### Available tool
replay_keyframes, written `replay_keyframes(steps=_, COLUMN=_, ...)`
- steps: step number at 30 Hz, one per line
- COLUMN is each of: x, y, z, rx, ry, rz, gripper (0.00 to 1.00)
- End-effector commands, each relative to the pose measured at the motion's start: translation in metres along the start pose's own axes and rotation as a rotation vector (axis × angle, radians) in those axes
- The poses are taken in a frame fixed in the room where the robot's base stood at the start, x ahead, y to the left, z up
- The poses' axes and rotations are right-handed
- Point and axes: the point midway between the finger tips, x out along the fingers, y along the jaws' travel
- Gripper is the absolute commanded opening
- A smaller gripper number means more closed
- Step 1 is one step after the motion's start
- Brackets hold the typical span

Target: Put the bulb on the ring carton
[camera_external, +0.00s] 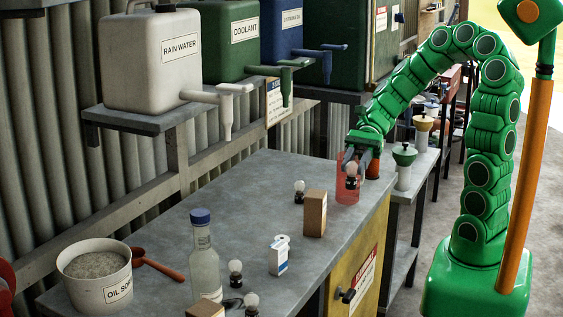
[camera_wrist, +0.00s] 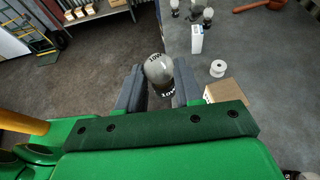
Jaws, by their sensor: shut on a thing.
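In the wrist view, the bulb (camera_wrist: 159,69) sits between the two grey fingers of my gripper (camera_wrist: 158,88). A plain brown carton (camera_external: 315,213) stands upright on the bench, left of and below my gripper in the external view. It also shows in the wrist view (camera_wrist: 228,93). A white carton (camera_external: 278,257) stands nearer the camera. I cannot read which is the ring carton.
A red see-through shape (camera_external: 346,192) shows around the held bulb. The back middle of the bench is clear.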

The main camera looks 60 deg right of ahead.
Motion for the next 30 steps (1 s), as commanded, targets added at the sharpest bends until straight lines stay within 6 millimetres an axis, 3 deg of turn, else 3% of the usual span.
replay_keyframes(steps=12, x=-0.048, y=0.023, z=0.052, rx=0.019, ry=0.0, rz=-0.056, gripper=0.05)
replay_keyframes(steps=18, x=-0.061, y=0.035, z=0.07, rx=0.028, ry=0.0, rz=-0.068, gripper=0.05)
replay_keyframes(steps=25, x=-0.064, y=0.035, z=0.075, rx=0.032, ry=0.001, rz=-0.073, gripper=0.05)
replay_keyframes(steps=30, x=-0.057, y=0.018, z=0.07, rx=0.033, ry=-0.001, rz=-0.068, gripper=0.05)
